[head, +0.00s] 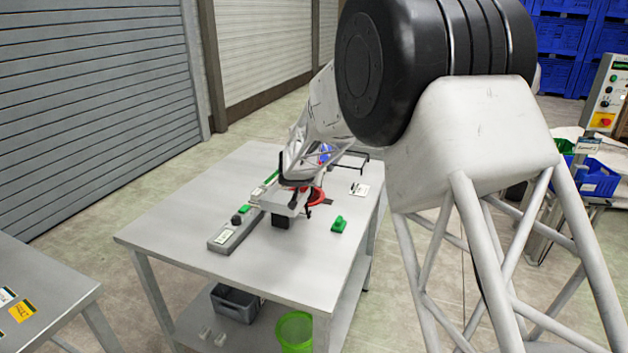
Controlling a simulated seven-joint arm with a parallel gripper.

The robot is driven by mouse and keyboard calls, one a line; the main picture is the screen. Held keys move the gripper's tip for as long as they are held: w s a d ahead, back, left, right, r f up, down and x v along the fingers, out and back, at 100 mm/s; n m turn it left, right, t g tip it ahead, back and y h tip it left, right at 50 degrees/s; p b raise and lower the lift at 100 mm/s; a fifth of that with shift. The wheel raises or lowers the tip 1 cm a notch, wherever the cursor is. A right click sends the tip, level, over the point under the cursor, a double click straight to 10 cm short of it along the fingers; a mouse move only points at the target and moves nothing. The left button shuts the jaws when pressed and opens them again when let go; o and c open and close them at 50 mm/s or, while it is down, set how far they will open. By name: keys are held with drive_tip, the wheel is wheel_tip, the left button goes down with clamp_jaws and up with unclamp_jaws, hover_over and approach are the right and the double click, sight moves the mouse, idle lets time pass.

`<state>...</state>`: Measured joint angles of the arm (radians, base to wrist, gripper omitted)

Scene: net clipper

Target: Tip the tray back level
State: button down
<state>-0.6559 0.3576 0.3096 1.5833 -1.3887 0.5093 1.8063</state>
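A small pale grey plate (277,206), perhaps the tray, sits near the middle of the grey table (180,225). A black block (280,222) shows under its near edge. The plate is too small and too covered for me to tell its tilt. My gripper (299,192) is over the plate's far right side, at the end of my arm, which reaches in from the right. Dark finger-like parts show there, beside a red curved part (318,195). Whether the fingers touch the plate, and whether they are open or shut, cannot be made out.
A long grey control box (228,237) with a black knob lies left of the plate. A green block (339,224) and a white label (361,190) lie to the right. A thin black frame (352,155) stands behind. The table's front left is clear.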

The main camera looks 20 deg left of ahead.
drive_tip(key=shift+s, duration=0.1)
idle(0.4)
drive_tip(key=c, duration=0.8)
unclamp_jaws()
drive_tip(key=shift+c, duration=0.2)
drive_tip(key=shift+s, duration=0.1)
drive_tip(key=v, duration=0.7)
drive_tip(key=shift+s+r, duration=0.2)
drive_tip(key=shift+s, duration=0.1)
drive_tip(key=shift+d, duration=0.1)
